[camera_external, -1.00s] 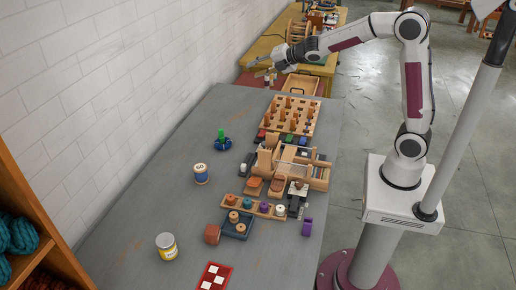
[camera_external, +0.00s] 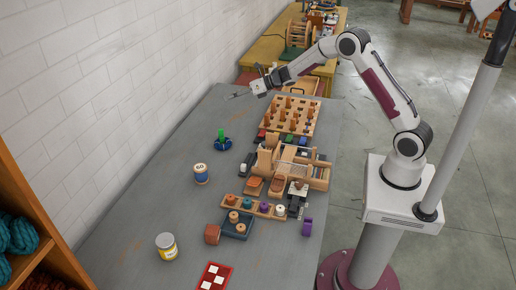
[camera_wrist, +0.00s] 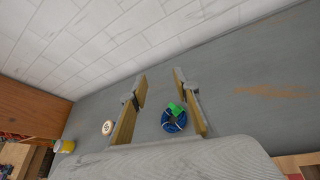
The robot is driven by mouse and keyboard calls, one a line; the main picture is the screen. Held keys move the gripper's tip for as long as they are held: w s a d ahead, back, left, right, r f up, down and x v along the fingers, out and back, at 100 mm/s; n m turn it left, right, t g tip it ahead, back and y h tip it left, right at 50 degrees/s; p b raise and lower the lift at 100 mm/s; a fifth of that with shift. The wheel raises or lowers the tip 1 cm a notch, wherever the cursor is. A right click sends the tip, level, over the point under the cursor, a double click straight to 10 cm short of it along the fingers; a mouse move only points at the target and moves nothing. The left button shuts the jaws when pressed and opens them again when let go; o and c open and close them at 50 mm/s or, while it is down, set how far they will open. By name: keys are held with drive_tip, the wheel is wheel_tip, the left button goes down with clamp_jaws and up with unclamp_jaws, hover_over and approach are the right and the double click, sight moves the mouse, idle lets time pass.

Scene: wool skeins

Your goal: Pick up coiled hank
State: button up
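A blue coiled hank (camera_external: 221,144) with a green piece at its top lies on the grey table towards the wall side. In the wrist view the hank (camera_wrist: 174,122) shows pale bands and sits between the fingers in the picture, closer to the right finger. My gripper (camera_external: 238,95) is above the far part of the table, beyond the hank and apart from it. In the wrist view my gripper (camera_wrist: 160,84) has its two fingers spread wide, with nothing held.
A round spool (camera_external: 201,173) and a yellow can (camera_external: 166,246) stand on the wall side of the table. A wooden peg board (camera_external: 292,117) and several wooden trays fill the right side. Bare table surrounds the hank, and a brick wall (camera_external: 110,80) rises at left.

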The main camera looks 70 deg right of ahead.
sight(221, 137)
drive_tip(key=f+n+y, duration=0.1)
drive_tip(key=f+n, duration=0.1)
drive_tip(key=f, duration=0.2)
drive_tip(key=s+a+f+n+g+y, duration=0.1)
drive_tip(key=f+n+y, duration=0.1)
drive_tip(key=f, duration=0.3)
drive_tip(key=f+n+y, duration=0.1)
drive_tip(key=f+n, duration=0.3)
drive_tip(key=shift+s+a+f+g, duration=0.2)
drive_tip(key=shift+s+f+g, duration=0.1)
drive_tip(key=shift+s+g, duration=0.1)
drive_tip(key=shift+s+a+f+n+y, duration=0.1)
drive_tip(key=shift+s+f+n+y, duration=0.05)
drive_tip(key=shift+f+n+y, duration=0.2)
drive_tip(key=shift+x, duration=1.15)
drive_tip(key=shift+w+a+f, duration=0.1)
drive_tip(key=shift+w, duration=0.1)
drive_tip(key=shift+d+x, duration=0.25)
drive_tip(key=shift+x, duration=2.4)
